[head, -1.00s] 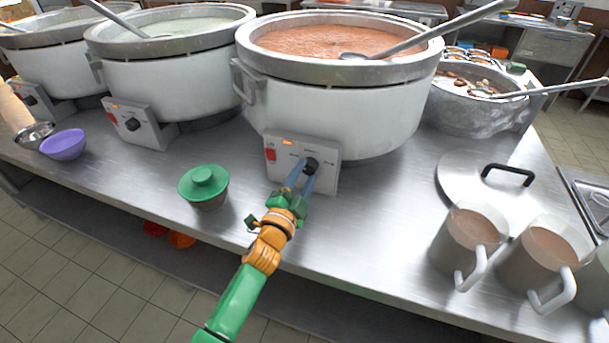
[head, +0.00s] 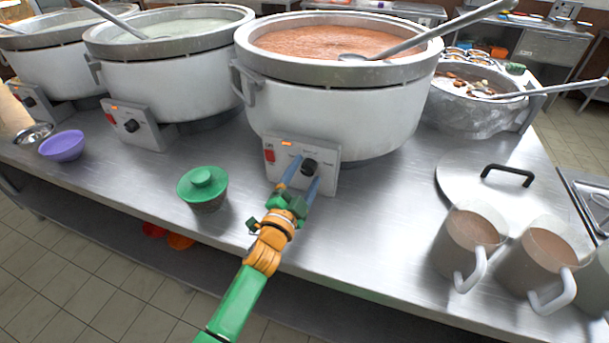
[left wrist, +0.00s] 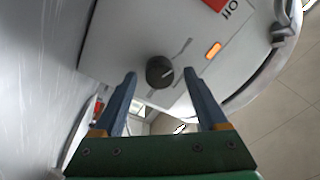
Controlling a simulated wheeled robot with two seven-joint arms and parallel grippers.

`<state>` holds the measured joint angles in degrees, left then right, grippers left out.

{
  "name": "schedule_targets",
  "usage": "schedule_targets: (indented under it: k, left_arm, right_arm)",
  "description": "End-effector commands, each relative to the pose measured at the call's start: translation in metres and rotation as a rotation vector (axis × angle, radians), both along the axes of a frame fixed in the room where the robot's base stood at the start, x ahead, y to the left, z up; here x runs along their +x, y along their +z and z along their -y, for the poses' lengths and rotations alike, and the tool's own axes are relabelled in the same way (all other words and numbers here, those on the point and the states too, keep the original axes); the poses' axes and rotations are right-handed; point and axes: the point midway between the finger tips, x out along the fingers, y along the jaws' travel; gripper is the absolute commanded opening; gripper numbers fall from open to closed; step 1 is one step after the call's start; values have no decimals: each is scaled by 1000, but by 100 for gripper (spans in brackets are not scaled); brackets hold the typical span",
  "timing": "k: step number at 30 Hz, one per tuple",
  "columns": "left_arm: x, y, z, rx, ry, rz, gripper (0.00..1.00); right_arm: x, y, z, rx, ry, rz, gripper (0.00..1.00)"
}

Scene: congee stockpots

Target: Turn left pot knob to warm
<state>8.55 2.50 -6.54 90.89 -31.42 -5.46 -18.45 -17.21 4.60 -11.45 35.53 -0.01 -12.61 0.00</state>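Three white stockpots with control boxes stand in a row in the head view. The largest holds reddish-brown congee (head: 335,41). Its control box (head: 272,172) has a black knob (head: 310,167), a red switch and a lit orange lamp. My left gripper (head: 302,172) is open at this knob, fingers apart on either side. In the left wrist view the knob (left wrist: 159,72) lies between the spread fingertips (left wrist: 161,78), with gaps. Its light mark points toward the lamp side; the dial lettering is too small to read. My right gripper is not in view.
A purple bowl (head: 62,146) is farther left. A pot lid (head: 460,180) and brown-filled jugs (head: 467,240) stand at the right. The steel counter (head: 375,215) is clear before the largest pot.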

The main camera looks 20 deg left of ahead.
Motion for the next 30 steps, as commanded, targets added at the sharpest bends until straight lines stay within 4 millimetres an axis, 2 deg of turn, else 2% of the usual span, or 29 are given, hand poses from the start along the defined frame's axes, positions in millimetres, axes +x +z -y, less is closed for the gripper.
schedule_targets:
  k: [5, 12, 16, 30]
  left_arm:
    - [-3, -1, 0, 1, 0, -1, 75]
    - [-48, -6, -3, 0, -1, -3, 75]
    - [-66, -7, -4, 0, 0, -2, 75]
    - [-70, -6, -4, 0, -1, -1, 75]
  right_arm:
    - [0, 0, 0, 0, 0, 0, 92]
    - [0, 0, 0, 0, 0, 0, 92]
    - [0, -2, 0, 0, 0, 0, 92]
    - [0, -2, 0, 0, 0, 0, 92]
